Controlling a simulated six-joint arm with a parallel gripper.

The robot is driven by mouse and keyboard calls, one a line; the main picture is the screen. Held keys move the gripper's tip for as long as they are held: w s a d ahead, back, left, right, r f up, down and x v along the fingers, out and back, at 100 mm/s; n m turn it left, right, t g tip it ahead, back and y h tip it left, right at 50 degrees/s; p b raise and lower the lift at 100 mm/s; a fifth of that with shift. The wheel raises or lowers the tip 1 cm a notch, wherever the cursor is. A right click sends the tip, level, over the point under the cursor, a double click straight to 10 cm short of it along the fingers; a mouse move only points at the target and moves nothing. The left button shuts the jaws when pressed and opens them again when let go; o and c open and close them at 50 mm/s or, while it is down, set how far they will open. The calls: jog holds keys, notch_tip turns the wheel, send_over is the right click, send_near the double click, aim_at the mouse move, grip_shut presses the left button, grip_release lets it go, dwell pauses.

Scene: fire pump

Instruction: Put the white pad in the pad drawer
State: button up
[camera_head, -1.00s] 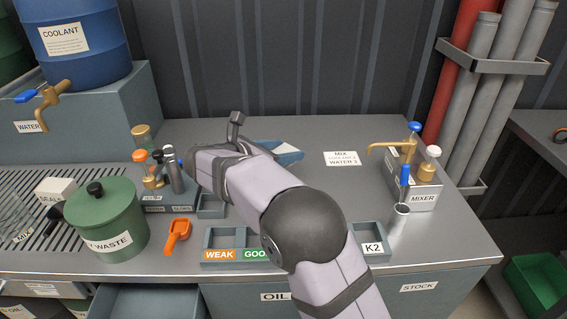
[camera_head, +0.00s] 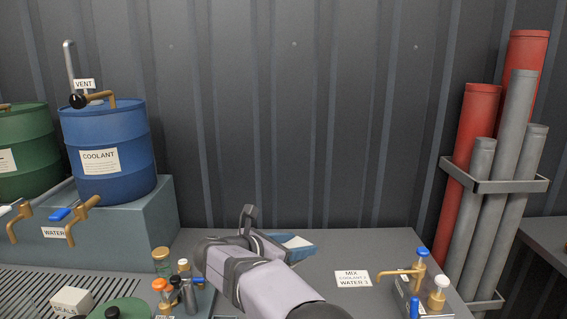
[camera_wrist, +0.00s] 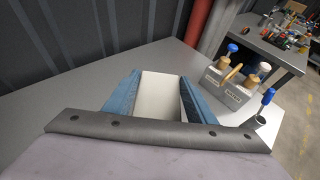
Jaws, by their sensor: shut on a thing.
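The white pad (camera_wrist: 160,97) is between the two blue fingers of my gripper (camera_wrist: 160,76) in the wrist view. My gripper is shut on it, above the grey bench top. In the head view, my gripper (camera_head: 292,244) shows only in part behind my wrist, with a bit of the white pad (camera_head: 297,241). The pad drawer is not in view now, as the bench front is below the picture.
A sign reading MIX (camera_head: 352,279) lies on the clear bench right of my gripper. A mixer block with brass taps (camera_head: 416,281) stands further right, also in the wrist view (camera_wrist: 229,88).

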notch_tip(320, 180, up, 7)
jog(key=p, duration=0.5)
dwell(0.3)
jog(key=shift+f+b, duration=3.95)
jog(key=shift+f, duration=8.7)
